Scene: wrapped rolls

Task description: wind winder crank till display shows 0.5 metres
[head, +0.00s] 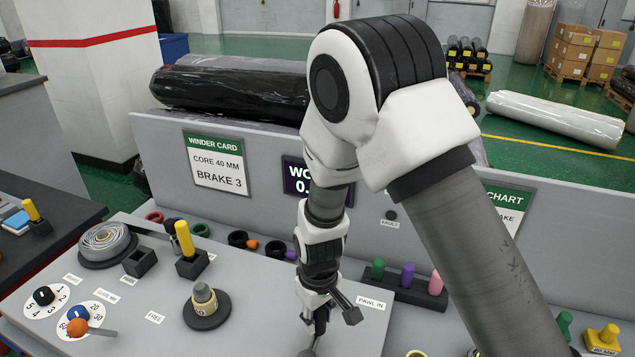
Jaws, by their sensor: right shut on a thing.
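My right gripper (318,325) points down at the lower middle of the head view, over the front of the grey bench. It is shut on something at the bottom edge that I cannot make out. I cannot clearly see the winder crank. The dark display (296,178) stands on the upright panel; my right arm covers its right part, so only "WO" and "0." can be read. The winder card (217,165) reads core 40 mm, brake 3. My left gripper is not in view.
Wrapped rolls lie behind.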

